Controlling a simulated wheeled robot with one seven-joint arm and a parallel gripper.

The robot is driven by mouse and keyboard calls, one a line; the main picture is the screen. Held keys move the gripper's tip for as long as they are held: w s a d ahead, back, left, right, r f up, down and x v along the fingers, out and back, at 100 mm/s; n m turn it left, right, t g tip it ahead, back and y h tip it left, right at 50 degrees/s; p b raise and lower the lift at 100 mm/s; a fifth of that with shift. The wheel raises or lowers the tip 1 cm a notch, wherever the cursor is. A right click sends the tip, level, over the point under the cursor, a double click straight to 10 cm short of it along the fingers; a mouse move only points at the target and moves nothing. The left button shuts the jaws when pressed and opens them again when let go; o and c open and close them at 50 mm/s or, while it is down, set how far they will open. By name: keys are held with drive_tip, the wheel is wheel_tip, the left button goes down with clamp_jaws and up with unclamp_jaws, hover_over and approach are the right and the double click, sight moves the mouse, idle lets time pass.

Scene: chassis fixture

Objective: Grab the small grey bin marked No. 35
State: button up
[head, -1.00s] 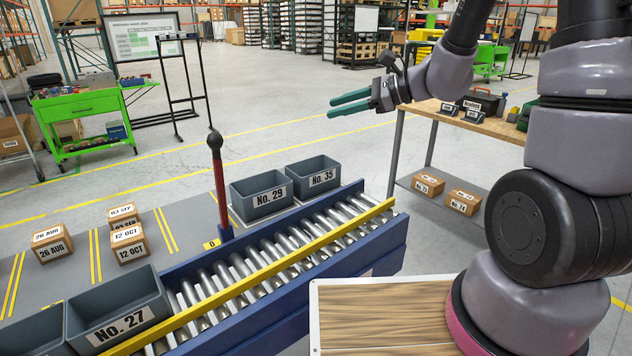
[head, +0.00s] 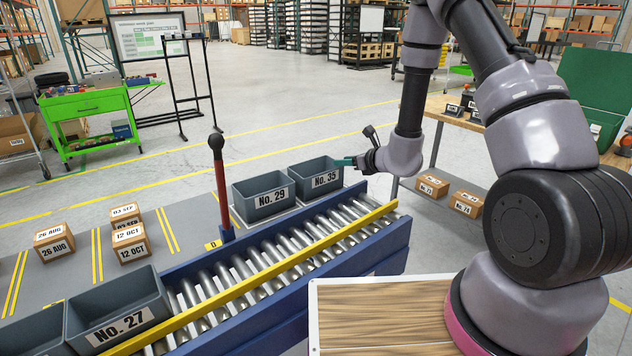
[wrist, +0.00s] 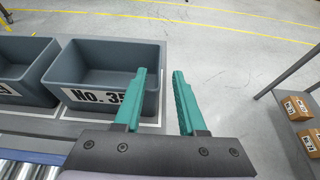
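The small grey bin marked No. 35 (head: 318,179) stands at the far end of the grey surface behind the roller conveyor, right of bin No. 29 (head: 265,196). In the wrist view bin No. 35 (wrist: 113,83) shows its empty inside and its label, partly covered by a finger. My gripper (head: 345,161) is at its right side in the head view. The gripper's green fingers (wrist: 163,76) are apart with nothing between them.
The roller conveyor (head: 275,257) with a yellow rail runs in front of the bins. A red-and-black post (head: 219,185) stands left of No. 29. A workbench (head: 436,106) with boxes on its lower shelf is at the right. Floor behind the bins is clear.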

drive_tip(key=x, duration=0.5)
drive_tip(key=shift+w+a+f, duration=0.1)
drive_tip(key=shift+w+a, duration=0.1)
clamp_jaws()
idle(1.2)
